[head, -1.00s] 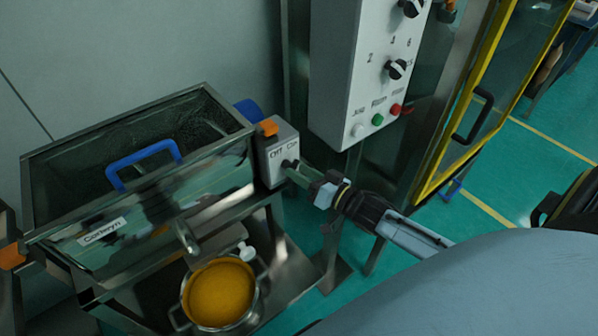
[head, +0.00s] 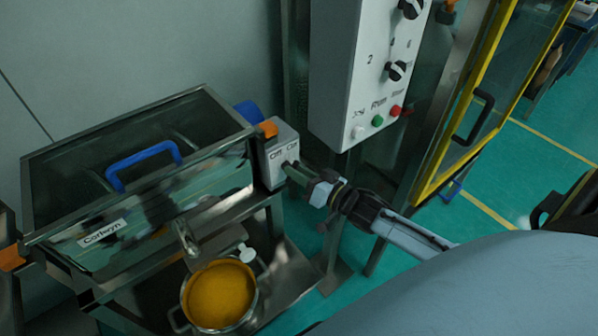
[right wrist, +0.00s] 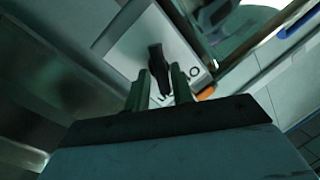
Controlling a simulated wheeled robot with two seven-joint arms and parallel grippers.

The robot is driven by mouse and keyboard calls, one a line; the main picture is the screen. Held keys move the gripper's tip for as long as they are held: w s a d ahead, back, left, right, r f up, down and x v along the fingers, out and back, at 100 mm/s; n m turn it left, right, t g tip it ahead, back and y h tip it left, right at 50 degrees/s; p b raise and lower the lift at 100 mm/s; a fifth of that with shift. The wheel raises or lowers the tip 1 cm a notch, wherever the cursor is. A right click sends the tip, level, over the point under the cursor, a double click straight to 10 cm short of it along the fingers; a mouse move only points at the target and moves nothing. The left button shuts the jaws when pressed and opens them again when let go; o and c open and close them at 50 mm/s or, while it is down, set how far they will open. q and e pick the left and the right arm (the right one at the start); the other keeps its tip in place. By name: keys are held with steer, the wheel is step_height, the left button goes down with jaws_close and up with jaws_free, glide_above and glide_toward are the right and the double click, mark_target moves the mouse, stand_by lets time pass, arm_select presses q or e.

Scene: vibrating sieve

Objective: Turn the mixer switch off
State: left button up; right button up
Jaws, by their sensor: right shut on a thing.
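The mixer switch is a dark knob (right wrist: 157,66) on a pale grey box (head: 281,160) at the right end of the metal mixer (head: 150,185). The box has off and on lettering above the knob. My right gripper (head: 292,168) reaches it from the right in the head view, its fingertips at the box's front face. In the right wrist view the fingers (right wrist: 160,80) are closed around the knob's near end, and the knob stands between them. The gripper hides most of the knob in the head view. My left gripper is not in view.
A white control panel (head: 365,75) with knobs and coloured buttons hangs right of the mixer, above my right arm. A pot of orange material (head: 220,295) sits below the mixer's spout. A yellow-framed door (head: 462,110) stands farther right.

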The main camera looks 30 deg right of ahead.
steer(key=shift+a+r+n+g+h+p, duration=0.15)
steer(key=shift+n+g+h+p, duration=0.15)
steer(key=shift+n+p, duration=1.25)
steer(key=shift+a+r+n+g+h+p, duration=0.1)
steer(key=shift+n+g+h+p, duration=0.25)
steer(key=shift+n+p, duration=1.15)
steer(key=shift+a+r+n+g+h+p, duration=0.15)
steer(key=shift+n+h+p, duration=0.55)
steer(key=shift+n, duration=1.35)
steer(key=shift+f+y+p, duration=0.15)
steer(key=shift+y+p, duration=0.1)
steer(key=shift+p, duration=0.05)
steer(key=o, duration=0.9)
steer(key=shift+o, duration=0.2)
steer(key=v, duration=1.3)
steer(key=shift+s+p, duration=0.25)
steer(key=shift+p, duration=0.1)
